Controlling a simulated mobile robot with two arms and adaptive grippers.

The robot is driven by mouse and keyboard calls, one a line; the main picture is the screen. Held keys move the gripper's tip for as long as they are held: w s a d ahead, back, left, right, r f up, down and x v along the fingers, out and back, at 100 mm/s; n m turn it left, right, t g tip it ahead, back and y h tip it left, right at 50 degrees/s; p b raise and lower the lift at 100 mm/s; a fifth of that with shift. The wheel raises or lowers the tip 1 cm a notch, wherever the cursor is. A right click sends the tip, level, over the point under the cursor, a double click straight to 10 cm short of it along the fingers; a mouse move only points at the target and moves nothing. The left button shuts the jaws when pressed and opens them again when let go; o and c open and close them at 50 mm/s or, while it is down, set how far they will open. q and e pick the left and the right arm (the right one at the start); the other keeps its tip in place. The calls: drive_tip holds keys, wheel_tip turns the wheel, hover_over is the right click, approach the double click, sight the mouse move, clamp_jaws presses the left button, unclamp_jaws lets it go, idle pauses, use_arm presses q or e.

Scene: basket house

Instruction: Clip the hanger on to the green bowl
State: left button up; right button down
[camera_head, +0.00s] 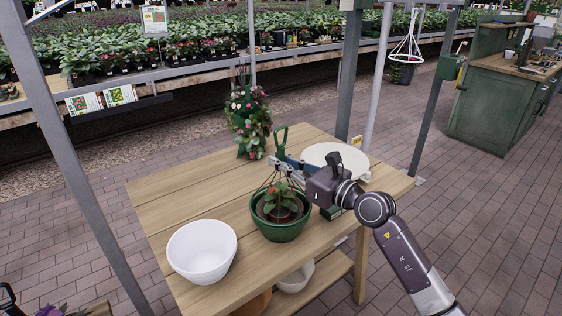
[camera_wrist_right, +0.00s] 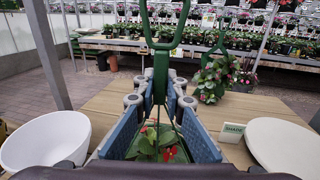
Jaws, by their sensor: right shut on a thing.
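The green bowl (camera_head: 280,233) stands upright on the wooden table and holds a potted plant (camera_head: 283,197) with red flowers. The green hanger (camera_head: 281,140) has a hook loop at the top and thin strands that spread down to the bowl. My right gripper (camera_head: 280,165) is shut on the hanger just below its loop, above the bowl. In the right wrist view, the hanger (camera_wrist_right: 162,45) stands upright between the blue fingers, with leaves and red flowers below. I cannot tell whether the strand ends touch the bowl's rim. My left gripper is not in view.
A white bowl (camera_head: 202,265) stands left of the green bowl. A round white plate (camera_head: 335,157) lies behind my right gripper. A flowering plant with its own hanger (camera_head: 249,118) stands at the table's back edge. The table's left part (camera_head: 165,200) is clear.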

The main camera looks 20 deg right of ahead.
drive_tip(key=shift+f, duration=0.45)
idle(1.1)
drive_tip(key=c, duration=1.9)
unclamp_jaws()
drive_tip(key=shift+c, duration=0.2)
drive_tip(key=v, duration=1.2)
